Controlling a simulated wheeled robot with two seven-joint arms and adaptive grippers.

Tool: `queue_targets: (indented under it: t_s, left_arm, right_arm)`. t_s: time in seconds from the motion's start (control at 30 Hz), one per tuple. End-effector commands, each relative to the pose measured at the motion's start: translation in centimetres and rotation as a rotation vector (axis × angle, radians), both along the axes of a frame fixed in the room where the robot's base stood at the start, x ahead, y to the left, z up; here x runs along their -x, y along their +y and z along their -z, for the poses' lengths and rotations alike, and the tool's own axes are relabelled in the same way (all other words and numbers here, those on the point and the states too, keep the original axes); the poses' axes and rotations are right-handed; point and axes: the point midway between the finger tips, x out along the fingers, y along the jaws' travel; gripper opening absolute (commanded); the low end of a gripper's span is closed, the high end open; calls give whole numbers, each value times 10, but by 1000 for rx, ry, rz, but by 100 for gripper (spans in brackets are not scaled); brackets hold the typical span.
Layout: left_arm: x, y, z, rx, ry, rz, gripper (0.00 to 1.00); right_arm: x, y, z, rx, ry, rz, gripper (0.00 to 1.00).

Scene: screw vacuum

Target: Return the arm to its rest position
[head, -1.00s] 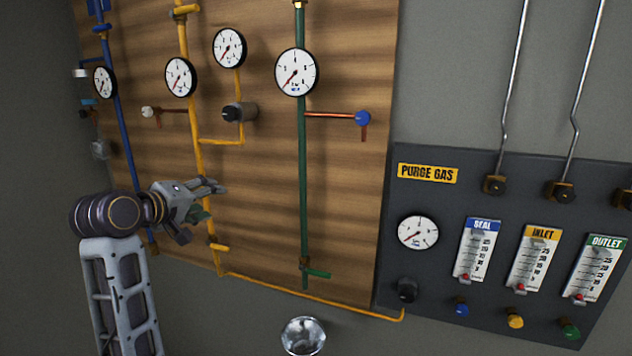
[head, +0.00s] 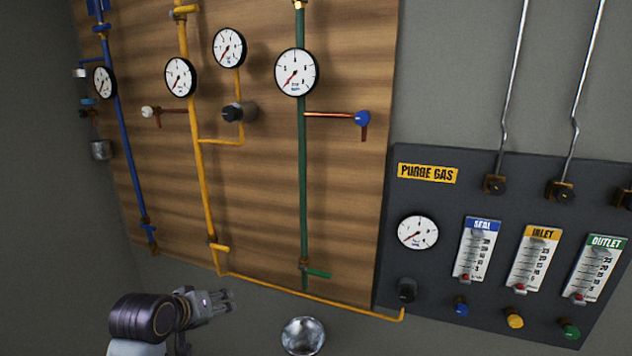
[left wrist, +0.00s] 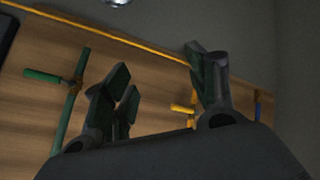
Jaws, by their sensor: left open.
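My left gripper (head: 226,301) is low in the head view, below the wooden board (head: 262,230). Its arm comes in from the lower left and its fingers point right. It is open and holds nothing. In the left wrist view the open fingers (left wrist: 165,95) stand apart, with the board's lower part behind them. My right gripper is in neither view.
The board carries a blue pipe (head: 122,140), a yellow pipe (head: 190,110) and a green pipe (head: 302,180) with gauges and valves. A dark purge gas panel (head: 480,190) is at the right. A shiny round object (head: 303,335) is right of the gripper.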

Motion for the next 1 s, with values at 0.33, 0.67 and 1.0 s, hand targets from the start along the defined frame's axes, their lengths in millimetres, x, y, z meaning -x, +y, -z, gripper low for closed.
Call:
queue_targets:
  t_s: [0.33, 0.67, 1.0]
  left_arm:
    - [55, -6, 72, -146, 131, 107, 58]
    - [115, -12, 127, -264, 251, 231, 58]
    - [176, -17, 169, -361, 362, 364, 58]
  right_arm:
    - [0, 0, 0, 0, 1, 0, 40]
    - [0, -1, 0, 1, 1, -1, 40]
    - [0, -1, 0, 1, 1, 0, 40]
